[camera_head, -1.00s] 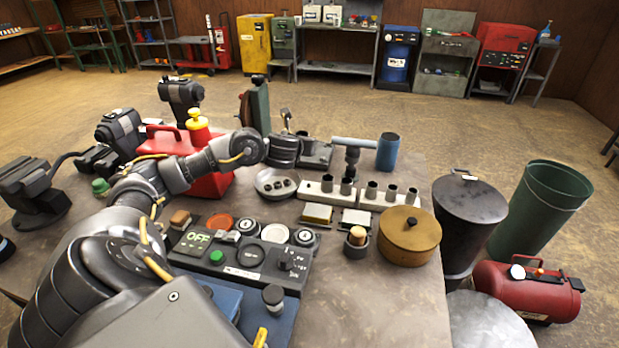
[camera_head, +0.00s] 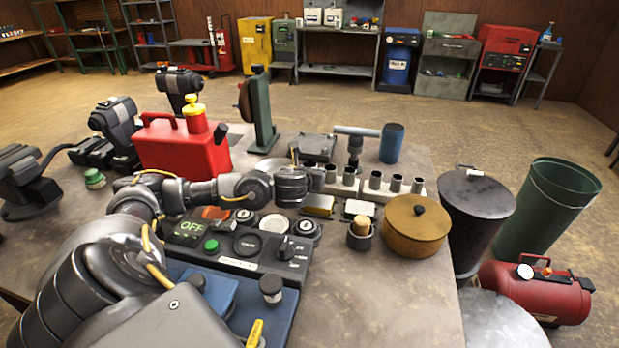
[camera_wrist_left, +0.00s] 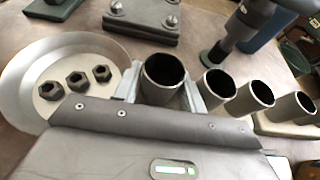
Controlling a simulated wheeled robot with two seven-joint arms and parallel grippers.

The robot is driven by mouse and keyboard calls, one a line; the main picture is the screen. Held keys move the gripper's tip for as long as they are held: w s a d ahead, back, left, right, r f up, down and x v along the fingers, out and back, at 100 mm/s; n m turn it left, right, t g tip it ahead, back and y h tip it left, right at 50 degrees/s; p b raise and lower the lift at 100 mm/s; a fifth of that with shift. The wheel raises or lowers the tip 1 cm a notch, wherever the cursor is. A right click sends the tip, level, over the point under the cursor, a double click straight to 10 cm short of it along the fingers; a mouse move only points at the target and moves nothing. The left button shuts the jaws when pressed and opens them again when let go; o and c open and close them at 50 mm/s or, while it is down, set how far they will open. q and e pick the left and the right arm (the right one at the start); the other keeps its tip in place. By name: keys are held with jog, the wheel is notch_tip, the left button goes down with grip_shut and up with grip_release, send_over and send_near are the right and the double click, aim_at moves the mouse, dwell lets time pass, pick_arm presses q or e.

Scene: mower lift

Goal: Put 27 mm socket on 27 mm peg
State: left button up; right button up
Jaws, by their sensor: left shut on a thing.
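My left gripper (camera_head: 320,181) is at the left end of the row of sockets. In the left wrist view its two fingers (camera_wrist_left: 161,88) are shut on a dark, open-topped cylindrical socket (camera_wrist_left: 163,72), upright between them. Other sockets stand beside it to the right, one close by (camera_wrist_left: 217,84) and others further along (camera_wrist_left: 251,98). In the head view sockets (camera_head: 376,179) stand on a pale rack (camera_head: 365,192). I cannot read any size marking, and no bare peg is clearly visible. The held socket's lower end is hidden. My right gripper is not in view.
A round metal dish (camera_wrist_left: 22,88) with several dark nuts lies left of the gripper. A tool with a blue end (camera_head: 392,143) stands behind the rack. A tan round pot (camera_head: 415,235) and a control panel (camera_head: 245,258) are nearer. A red can (camera_head: 180,150) stands left.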

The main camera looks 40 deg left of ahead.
pick_arm(q)
jog(key=shift+r, duration=0.1)
jog(key=shift+c, duration=0.2)
jog(key=shift+f, duration=0.2)
jog(key=o, duration=1)
jog(key=shift+r, duration=0.1)
jog(key=shift+s+r, duration=0.15)
jog(key=p+v, duration=0.1)
jog(key=v, duration=1)
jog(key=shift+s+d+r+p, duration=0.1)
jog(key=shift+s+d+p, duration=0.2)
jog(key=shift+p, duration=0.1)
